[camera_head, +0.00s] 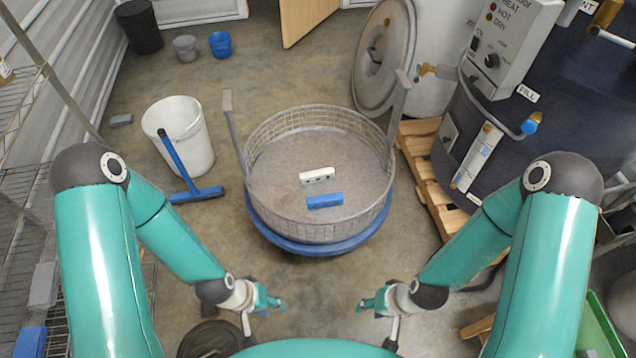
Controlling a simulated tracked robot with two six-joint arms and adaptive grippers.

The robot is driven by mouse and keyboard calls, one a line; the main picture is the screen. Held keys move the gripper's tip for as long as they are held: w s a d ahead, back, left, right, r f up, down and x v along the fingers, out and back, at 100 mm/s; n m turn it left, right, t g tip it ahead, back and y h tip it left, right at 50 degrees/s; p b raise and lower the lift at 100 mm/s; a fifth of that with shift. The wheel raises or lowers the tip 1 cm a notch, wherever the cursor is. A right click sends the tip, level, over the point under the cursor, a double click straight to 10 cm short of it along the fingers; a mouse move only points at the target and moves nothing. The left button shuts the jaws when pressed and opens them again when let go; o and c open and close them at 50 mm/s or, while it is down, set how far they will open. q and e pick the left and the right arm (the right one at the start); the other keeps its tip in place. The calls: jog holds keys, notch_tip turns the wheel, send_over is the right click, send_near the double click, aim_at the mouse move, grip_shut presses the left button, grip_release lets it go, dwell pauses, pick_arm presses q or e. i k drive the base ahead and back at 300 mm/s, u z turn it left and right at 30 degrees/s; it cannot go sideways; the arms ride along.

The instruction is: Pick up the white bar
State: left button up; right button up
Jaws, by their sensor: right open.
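The white bar (317,177) lies inside the round mesh basket (262,135), near its middle. A blue bar (325,201) lies just in front of it, apart from it by a small gap. My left gripper (276,303) is in front of the basket at the left, away from both bars; its jaw opening is too small to make out. My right gripper (366,306) is open and empty in front of the basket at the right.
The basket sits on a blue round base (318,247) and has two upright handles. A white bucket (180,125) and a blue squeegee (180,170) stand at left. A dark tank (570,110) and a wooden pallet (420,165) are at right. Floor before the basket is clear.

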aim_at(328, 173)
jog(key=z, duration=0.65)
jog(key=i, duration=1.3)
jog(key=u, duration=2.05)
jog(key=k, duration=0.9)
jog(key=u, duration=0.1)
jog(key=i, duration=0.55)
jog(key=u, duration=0.05)
